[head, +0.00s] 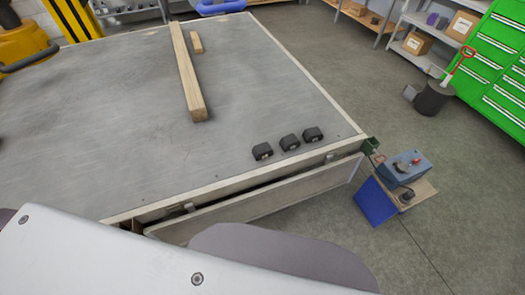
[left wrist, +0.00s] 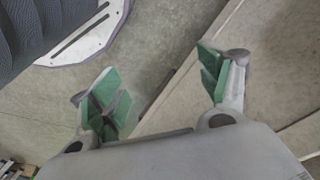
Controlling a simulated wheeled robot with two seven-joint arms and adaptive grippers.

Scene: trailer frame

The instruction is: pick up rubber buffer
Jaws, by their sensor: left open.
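Three small black rubber buffers stand in a row on the trailer bed near its front right corner in the head view: a left one (head: 263,151), a middle one (head: 290,142) and a right one (head: 313,134). My left gripper (left wrist: 160,92) shows in the left wrist view, with its green-padded fingers wide apart and nothing between them. Floor and a pale trailer edge (left wrist: 190,62) lie behind the fingers. No buffer shows in that view. The head view shows neither gripper. My right gripper is out of view.
A long wooden beam (head: 187,75) and a short wood block (head: 196,43) lie on the grey trailer bed (head: 110,110). A hinged board (head: 265,203) hangs along the front edge. A blue-grey box (head: 403,168) stands off the right corner. The bed around the buffers is clear.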

